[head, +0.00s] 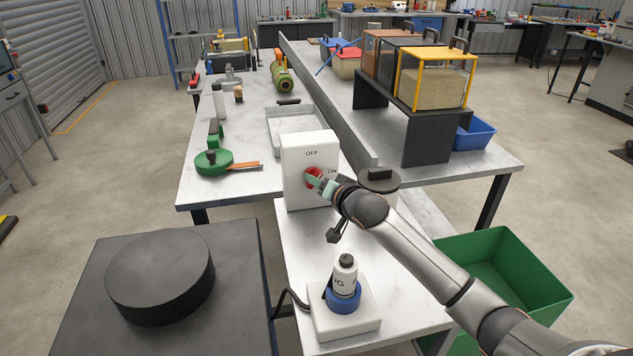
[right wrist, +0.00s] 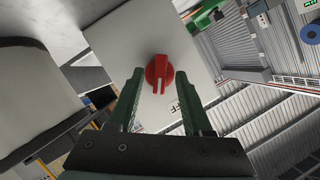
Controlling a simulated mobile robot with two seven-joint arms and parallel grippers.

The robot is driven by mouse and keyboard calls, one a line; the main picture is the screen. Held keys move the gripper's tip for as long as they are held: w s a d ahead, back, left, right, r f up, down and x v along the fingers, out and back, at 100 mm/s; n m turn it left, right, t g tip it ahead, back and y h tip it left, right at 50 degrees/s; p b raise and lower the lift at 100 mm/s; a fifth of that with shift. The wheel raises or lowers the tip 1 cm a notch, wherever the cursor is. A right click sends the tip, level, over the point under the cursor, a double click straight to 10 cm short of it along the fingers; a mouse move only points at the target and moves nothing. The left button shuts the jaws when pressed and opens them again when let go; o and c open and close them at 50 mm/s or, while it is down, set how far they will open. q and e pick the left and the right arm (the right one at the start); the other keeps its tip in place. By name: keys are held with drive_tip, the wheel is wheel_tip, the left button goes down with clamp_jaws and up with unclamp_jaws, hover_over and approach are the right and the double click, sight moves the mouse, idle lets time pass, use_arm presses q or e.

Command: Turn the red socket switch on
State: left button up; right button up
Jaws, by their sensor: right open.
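The red socket switch (head: 312,177) is a round red knob on the front of a white box (head: 300,151) marked OFF at the top and ON at the right. My right gripper (head: 322,184) is at the knob and partly hides it in the head view. In the right wrist view the red knob (right wrist: 159,75) lies between the tips of the two open green fingers (right wrist: 161,88). Whether the fingers touch the knob, and which mark it points to, I cannot tell. My left gripper is not in view.
A white bottle (head: 345,276) in a blue ring stands on a white base in front of the box. A green bin (head: 500,270) is at the right, below my right arm. A black round block (head: 160,275) is at the left. A metal tray (head: 290,128) lies behind the box.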

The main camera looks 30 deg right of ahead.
drive_tip(key=shift+x, duration=0.85)
drive_tip(key=shift+c, duration=0.3)
clamp_jaws()
